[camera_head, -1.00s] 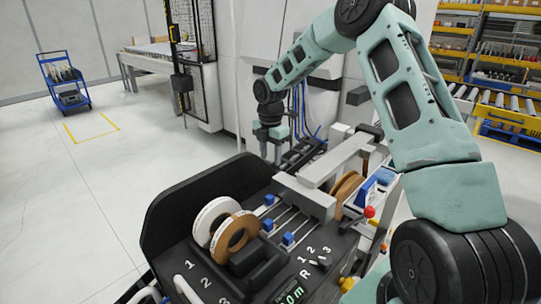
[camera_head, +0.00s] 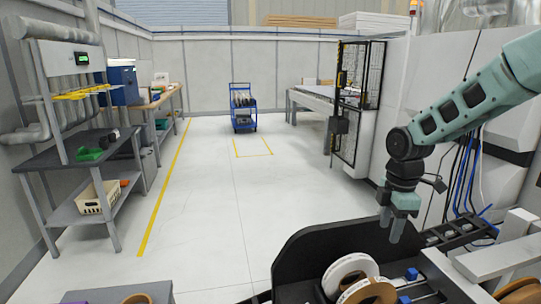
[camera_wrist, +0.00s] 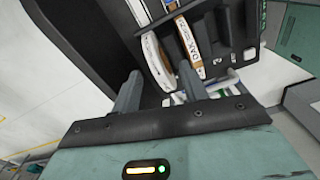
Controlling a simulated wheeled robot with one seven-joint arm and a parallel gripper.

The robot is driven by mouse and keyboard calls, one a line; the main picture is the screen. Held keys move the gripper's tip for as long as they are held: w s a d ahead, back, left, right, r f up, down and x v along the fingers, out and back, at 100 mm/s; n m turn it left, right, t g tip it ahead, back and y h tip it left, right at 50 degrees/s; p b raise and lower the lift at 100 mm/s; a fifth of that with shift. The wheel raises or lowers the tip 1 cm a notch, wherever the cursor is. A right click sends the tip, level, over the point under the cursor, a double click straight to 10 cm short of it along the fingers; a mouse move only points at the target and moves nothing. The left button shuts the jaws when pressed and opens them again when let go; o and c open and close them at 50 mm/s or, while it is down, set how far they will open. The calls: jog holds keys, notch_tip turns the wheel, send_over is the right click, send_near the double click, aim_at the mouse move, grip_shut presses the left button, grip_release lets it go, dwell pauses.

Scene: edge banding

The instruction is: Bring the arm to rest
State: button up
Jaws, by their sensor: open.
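My gripper (camera_head: 391,226) hangs at the end of my pale green arm at the right of the head view, fingers pointing down. It is above and behind the black tray (camera_head: 300,248) of the banding machine, apart from it. In the wrist view my gripper (camera_wrist: 160,86) is open, with two grey fingers spread and nothing between them. Beyond the fingers, the white roll (camera_wrist: 158,60) and the brown roll (camera_wrist: 187,55) show in the machine. The same white roll (camera_head: 345,268) and brown roll (camera_head: 368,291) stand at the bottom of the head view.
A blue cart (camera_head: 242,108) stands at the back. A shelf rack (camera_head: 75,160) with a cream basket (camera_head: 97,197) is at the left. A fenced machine (camera_head: 356,110) is behind my gripper. The pale floor (camera_head: 215,200) in the middle is clear.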

jog(key=s+a+r+m, duration=0.3)
jog(key=s+a, duration=0.6)
jog(key=a, duration=0.1)
jog(key=s+a+m, duration=0.2)
jog(key=s+m, duration=0.1)
jog(key=s, duration=0.8)
jog(key=s+a+r+m, duration=0.1)
jog(key=s+a+m, duration=0.2)
jog(key=s, duration=0.8)
jog(key=shift+s+a+m, duration=0.3)
jog(key=shift+s+m, duration=0.05)
jog(key=shift+m, duration=0.15)
